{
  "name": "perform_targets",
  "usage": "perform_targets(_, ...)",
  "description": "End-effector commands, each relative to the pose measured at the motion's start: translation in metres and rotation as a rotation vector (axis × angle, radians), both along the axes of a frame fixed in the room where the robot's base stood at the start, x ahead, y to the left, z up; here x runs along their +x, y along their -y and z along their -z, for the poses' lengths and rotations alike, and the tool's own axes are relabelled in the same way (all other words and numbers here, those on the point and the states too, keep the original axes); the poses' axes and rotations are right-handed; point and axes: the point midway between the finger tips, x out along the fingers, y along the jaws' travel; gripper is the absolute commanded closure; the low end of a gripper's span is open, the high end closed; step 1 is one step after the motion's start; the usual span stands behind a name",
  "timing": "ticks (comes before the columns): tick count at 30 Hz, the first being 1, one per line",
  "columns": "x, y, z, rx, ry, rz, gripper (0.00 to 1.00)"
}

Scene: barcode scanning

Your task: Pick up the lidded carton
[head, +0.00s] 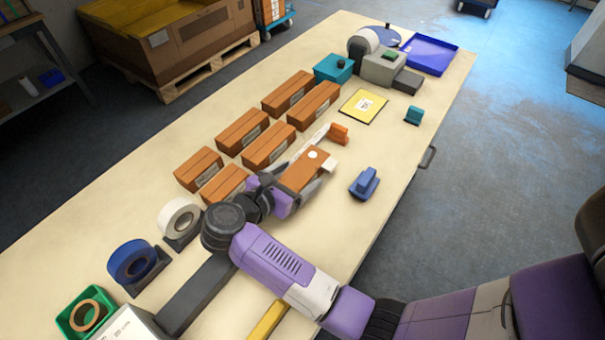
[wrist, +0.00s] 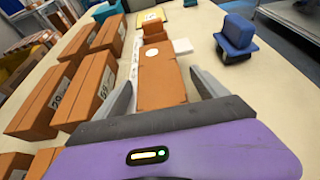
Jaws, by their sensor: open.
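A brown carton (head: 301,172) with a white round spot on top lies between the fingers of my gripper (head: 305,177). It looks like the lidded carton, though I cannot make out a lid seam. In the wrist view the same carton (wrist: 161,80) runs lengthwise between the fingers of my gripper (wrist: 163,90). The gripper is open, one finger on each side. A gap shows on the right; I cannot tell whether the left finger touches.
Several brown boxes (head: 242,131) stand in rows to the left. An orange block (head: 338,134) stands just beyond the carton, and a blue block (head: 364,183) to its right. A yellow card (head: 363,106) lies farther back. Tape rolls (head: 180,218) stand nearer. The table's right side is mostly clear.

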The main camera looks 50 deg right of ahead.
Motion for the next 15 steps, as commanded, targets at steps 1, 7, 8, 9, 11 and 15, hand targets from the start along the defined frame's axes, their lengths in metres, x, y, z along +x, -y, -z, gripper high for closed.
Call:
perform_targets(1,0.0,0.0003,0.0004,0.0,0.0,0.0,0.17)
perform_targets(7,0.0001,0.0,0.0003,0.0,0.0,0.0,0.31)
perform_targets(8,0.0001,-0.0001,0.0003,0.0,0.0,0.0,0.37)
perform_targets(9,0.0001,-0.0001,0.0003,0.0,0.0,0.0,0.45)
perform_targets(11,0.0002,-0.0002,0.0001,0.0,0.0,0.0,0.57)
perform_targets(15,0.0002,-0.0002,0.0001,0.0,0.0,0.0,0.83)
